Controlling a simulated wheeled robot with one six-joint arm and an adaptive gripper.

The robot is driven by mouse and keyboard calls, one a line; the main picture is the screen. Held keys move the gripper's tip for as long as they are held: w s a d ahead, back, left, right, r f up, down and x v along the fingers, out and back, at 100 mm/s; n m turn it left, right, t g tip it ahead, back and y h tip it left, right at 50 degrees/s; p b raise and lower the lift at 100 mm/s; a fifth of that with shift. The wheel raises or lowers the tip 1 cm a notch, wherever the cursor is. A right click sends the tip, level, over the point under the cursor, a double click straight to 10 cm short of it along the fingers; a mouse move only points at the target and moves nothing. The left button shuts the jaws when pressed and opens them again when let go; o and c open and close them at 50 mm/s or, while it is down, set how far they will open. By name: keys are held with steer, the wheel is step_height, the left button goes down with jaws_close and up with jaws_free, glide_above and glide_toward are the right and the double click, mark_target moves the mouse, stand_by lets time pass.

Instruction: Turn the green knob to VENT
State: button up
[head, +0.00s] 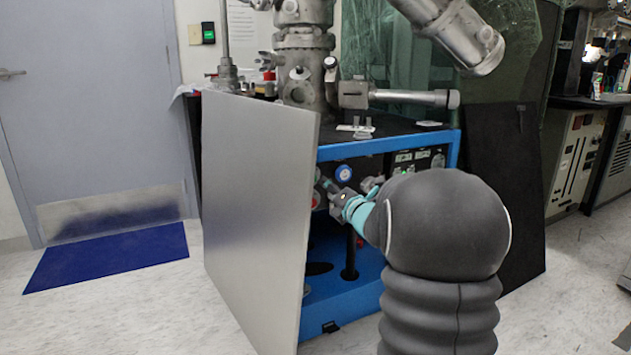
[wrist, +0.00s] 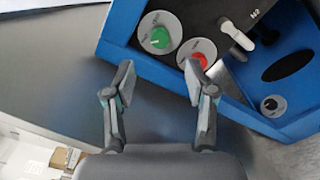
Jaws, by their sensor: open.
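The green knob (wrist: 161,38) sits on a pale round dial plate on the blue-framed panel, at the top of the wrist view. It has a small white pointer mark; the dial's lettering is too small to read. My gripper (wrist: 158,80) is open and empty, its two fingers apart below the green knob and not touching it. In the head view my gripper (head: 331,187) reaches in at the front of the blue cart (head: 372,285). I cannot make out the green knob there.
A red knob (wrist: 199,61) is right beside the green one, close to the right fingertip. A white lever (wrist: 237,35) and a black knob (wrist: 271,104) lie further right. A large grey panel (head: 255,210) stands left of my gripper; a black panel (head: 510,185) leans at right.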

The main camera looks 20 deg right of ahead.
steer(key=w, duration=0.9)
steer(key=shift+a+p, duration=0.15)
steer(key=shift+p, duration=0.15)
